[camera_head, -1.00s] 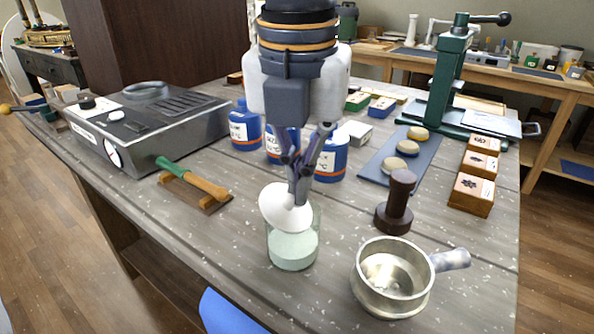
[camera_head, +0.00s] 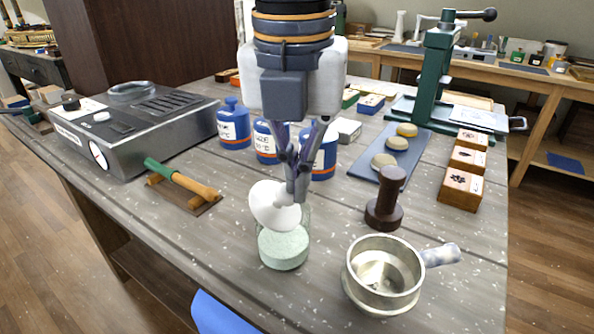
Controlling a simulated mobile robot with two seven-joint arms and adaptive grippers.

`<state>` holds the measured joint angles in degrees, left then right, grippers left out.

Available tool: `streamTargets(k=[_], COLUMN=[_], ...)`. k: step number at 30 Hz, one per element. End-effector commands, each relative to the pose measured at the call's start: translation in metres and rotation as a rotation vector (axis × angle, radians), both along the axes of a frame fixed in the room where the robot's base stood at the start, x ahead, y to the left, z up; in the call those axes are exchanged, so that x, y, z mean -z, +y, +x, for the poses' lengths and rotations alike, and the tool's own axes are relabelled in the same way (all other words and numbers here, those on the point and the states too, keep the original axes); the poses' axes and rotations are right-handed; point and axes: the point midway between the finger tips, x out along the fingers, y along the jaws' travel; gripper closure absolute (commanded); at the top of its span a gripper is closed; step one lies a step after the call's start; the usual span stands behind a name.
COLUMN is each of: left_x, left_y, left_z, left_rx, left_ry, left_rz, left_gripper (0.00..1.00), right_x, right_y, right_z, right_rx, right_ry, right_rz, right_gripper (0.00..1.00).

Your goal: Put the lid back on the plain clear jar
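The plain clear jar (camera_head: 284,250) stands on the grey wooden table, part filled with pale green material. The white round lid (camera_head: 268,207) is tilted steeply at the jar's mouth and hides part of the rim. I cannot tell whether it touches the glass. My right gripper (camera_head: 298,193) comes down from above, over the jar, with its fingers closed on the lid's upper side. The exact grip point is partly hidden. My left gripper is not in view.
A metal pan (camera_head: 383,280) and a dark wooden tamper (camera_head: 385,205) stand right of the jar. Blue labelled bottles (camera_head: 234,128) are behind. A green-handled roller (camera_head: 180,180) lies left. Bare tabletop (camera_head: 225,240) shows left of the jar.

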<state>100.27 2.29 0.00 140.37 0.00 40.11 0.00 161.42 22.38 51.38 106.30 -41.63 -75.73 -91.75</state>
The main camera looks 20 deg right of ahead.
Motion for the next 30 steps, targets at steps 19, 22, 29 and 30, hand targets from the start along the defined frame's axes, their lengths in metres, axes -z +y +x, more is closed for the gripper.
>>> streamTargets(k=[19,22,29,30], left_x=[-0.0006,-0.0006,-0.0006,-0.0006], left_y=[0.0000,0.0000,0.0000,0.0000], left_z=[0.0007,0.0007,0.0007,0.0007], left_rx=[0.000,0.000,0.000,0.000], left_ry=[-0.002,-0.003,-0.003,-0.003], left_rz=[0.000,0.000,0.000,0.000], left_gripper=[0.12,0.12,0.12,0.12], right_x=[-0.0072,-0.0072,-0.0074,-0.0076], right_y=[-0.0069,-0.0068,-0.0069,-0.0071], right_z=[-0.0053,-0.0052,-0.0052,-0.0053], right_rx=[0.000,-0.001,-0.001,-0.001], right_ry=[-0.005,-0.005,-0.006,-0.006], right_rz=[0.002,0.003,0.002,0.002], right_gripper=[1.00,1.00,1.00,1.00])
